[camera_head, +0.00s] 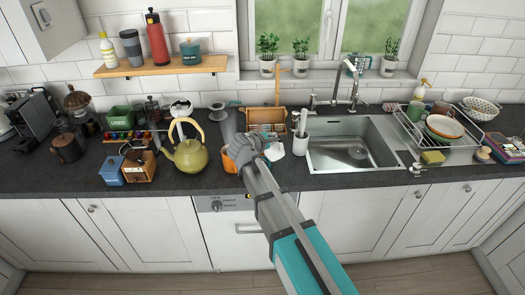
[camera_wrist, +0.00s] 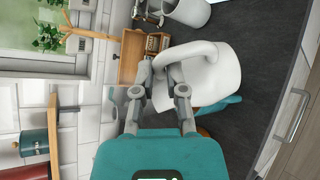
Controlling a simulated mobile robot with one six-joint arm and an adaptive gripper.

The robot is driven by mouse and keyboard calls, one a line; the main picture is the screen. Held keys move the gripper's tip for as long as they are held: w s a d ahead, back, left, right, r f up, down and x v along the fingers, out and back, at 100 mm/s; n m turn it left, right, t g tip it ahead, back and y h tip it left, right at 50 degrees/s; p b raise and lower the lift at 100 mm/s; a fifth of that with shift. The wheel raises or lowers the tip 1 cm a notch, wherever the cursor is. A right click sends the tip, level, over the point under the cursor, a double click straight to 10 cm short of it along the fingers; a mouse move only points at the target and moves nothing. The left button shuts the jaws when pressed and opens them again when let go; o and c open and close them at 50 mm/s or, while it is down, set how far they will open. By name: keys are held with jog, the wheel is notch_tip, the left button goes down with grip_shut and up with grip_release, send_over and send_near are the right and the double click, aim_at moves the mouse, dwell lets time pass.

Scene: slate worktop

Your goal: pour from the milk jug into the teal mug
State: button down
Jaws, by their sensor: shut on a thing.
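My gripper (camera_wrist: 163,78) is shut on the white milk jug (camera_wrist: 215,78), at its handle side. The jug is large in the wrist view, with its curved handle by the fingers. In the camera_head view the jug (camera_head: 275,151) is mostly hidden behind my gripper (camera_head: 244,146), over the middle of the worktop. A teal patch (camera_wrist: 222,103), likely the teal mug, shows just past the jug in the wrist view; the jug covers most of it. I cannot tell whether they touch. The mug's opening and any milk are not visible.
A yellow-green kettle (camera_head: 190,155) stands left of my gripper, with an orange item (camera_head: 231,164) close beside it. A wooden box (camera_head: 265,117) stands behind. A white utensil holder (camera_head: 300,143) and the sink (camera_head: 350,150) are to the right. The front worktop strip is clear.

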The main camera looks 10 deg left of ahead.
jog(key=shift+w+a+f+n+g+h, duration=0.2)
jog(key=shift+a+n+g+h, duration=0.1)
jog(key=shift+n+g, duration=0.15)
dwell(2.0)
jog(key=shift+s+d+r+m+t+y, duration=0.4)
jog(key=shift+s+d+m+t+y, duration=0.1)
jog(key=shift+s+d+m+t, duration=0.25)
jog(key=shift+d+f+m+b, duration=0.3)
jog(key=shift+f+b, duration=0.1)
jog(key=shift+b, duration=0.25)
jog(key=shift+w+a+r, duration=0.1)
jog(key=shift+r, duration=0.05)
